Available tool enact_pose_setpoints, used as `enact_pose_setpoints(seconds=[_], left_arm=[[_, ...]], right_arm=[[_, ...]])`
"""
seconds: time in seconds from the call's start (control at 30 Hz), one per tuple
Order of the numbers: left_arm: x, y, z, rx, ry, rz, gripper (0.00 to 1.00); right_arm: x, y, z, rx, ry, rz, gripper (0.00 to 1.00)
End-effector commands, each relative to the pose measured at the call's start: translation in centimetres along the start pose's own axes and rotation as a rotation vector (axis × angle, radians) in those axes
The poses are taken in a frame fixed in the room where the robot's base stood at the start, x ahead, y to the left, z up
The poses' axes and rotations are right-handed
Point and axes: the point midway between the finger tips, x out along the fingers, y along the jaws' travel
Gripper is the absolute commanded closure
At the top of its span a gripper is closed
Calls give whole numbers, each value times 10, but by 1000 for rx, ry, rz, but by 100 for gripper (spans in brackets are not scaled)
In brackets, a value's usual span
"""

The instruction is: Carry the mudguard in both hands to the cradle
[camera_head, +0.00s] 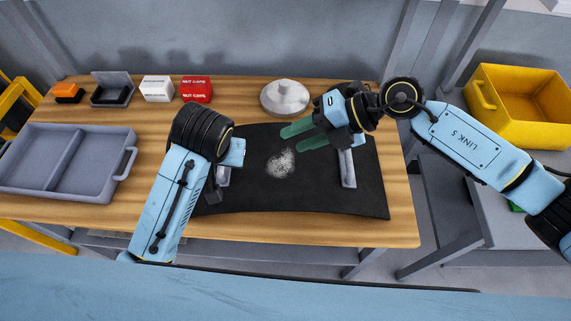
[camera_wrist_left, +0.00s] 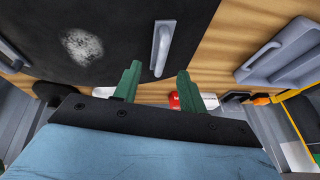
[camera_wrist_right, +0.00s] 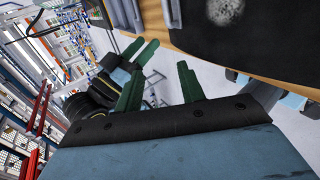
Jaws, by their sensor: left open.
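The mudguard (camera_head: 265,195) is a black, slightly curved sheet with a whitish speckled patch, lying on the wooden table. It has a grey left handle (camera_head: 223,177) and a grey right handle (camera_head: 347,168). My left gripper (camera_wrist_left: 159,70) is open; in the left wrist view, a grey handle (camera_wrist_left: 162,45) lies just beyond its green fingers. In the head view my left arm hides those fingers. My right gripper (camera_head: 298,135) is open and empty over the mudguard's far part, its green fingers pointing left, away from the right handle. I cannot make out the cradle.
A grey divided tray (camera_head: 92,128) is at the table's left. An orange-topped box (camera_head: 68,92), a dark open case (camera_head: 112,90), a white box (camera_head: 157,88), a red box (camera_head: 196,88) and a metal dome (camera_head: 285,97) stand behind. A yellow bin (camera_head: 520,105) is at right.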

Motion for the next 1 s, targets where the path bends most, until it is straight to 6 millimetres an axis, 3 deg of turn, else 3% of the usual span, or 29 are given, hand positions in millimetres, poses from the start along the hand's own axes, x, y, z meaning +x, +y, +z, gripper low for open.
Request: enact_pose_setpoints(seconds=[0.1,0.2,0.3,0.4,0.77,1.0], left_arm=[[-12,0,-18,-18,13,-27,58],[-18,0,-27,-31,20,-44,58],[-22,0,-32,-38,23,-54,58],[-24,0,-35,-42,25,-58,58],[-22,0,-34,-42,23,-59,58],[8,-3,-34,-42,19,-62,58]], right_arm=[[-36,-58,18,-28,27,-349,61],[-69,-92,29,-15,27,-566,61],[-92,-111,36,2,21,-698,61],[-104,-118,38,12,17,-756,61],[-103,-121,38,13,19,-763,61],[-81,-141,36,15,22,-762,61]])
